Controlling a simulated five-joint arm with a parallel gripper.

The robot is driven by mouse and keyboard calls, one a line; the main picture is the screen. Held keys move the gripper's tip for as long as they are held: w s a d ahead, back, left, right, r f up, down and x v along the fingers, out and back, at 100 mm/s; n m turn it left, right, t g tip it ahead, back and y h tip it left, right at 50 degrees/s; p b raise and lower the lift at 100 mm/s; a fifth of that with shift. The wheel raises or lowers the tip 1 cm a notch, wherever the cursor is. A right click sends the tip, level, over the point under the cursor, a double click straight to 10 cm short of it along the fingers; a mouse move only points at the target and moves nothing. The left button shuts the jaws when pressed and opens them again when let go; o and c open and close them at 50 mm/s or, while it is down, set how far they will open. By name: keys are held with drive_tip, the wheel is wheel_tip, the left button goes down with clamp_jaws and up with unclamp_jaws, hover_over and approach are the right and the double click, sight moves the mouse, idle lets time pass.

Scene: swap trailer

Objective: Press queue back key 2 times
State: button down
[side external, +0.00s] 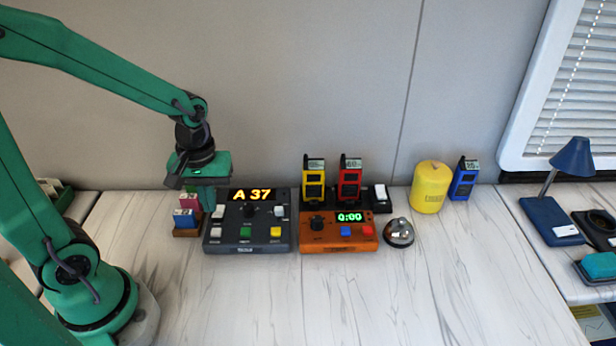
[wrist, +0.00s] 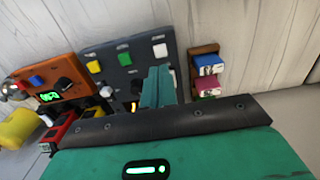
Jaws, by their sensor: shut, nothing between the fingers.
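The dark grey queue console (side external: 250,236) stands on the desk with an orange display (side external: 252,194) reading A 37. Along its front are a white key (side external: 215,238), a green key (side external: 246,232) and a yellow key (side external: 275,232). Another white key (side external: 218,211) sits at its upper left and one at its upper right (side external: 280,211). The key labels are too small to read. My gripper (side external: 208,207) is shut and empty, pointing down at the console's upper left. In the wrist view its fingers (wrist: 157,88) cover part of the console; I cannot tell whether they touch a key.
An orange timer (side external: 338,238) reading 0:00 stands right of the console, then a silver bell (side external: 399,232). Radios in a charger (side external: 375,198) and a yellow canister (side external: 430,187) stand behind. A small rack of coloured boxes (side external: 186,219) is close left. The front desk is clear.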

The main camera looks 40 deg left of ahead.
sight(216, 231)
drive_tip(key=shift+f, duration=3)
drive_tip(key=shift+s+f, duration=0.1)
drive_tip(key=shift+f, duration=0.95)
drive_tip(key=shift+r, duration=0.15)
wheel_tip(216, 231, up, 14)
drive_tip(key=shift+r, duration=0.15)
drive_tip(key=shift+r, duration=0.1)
idle(1.3)
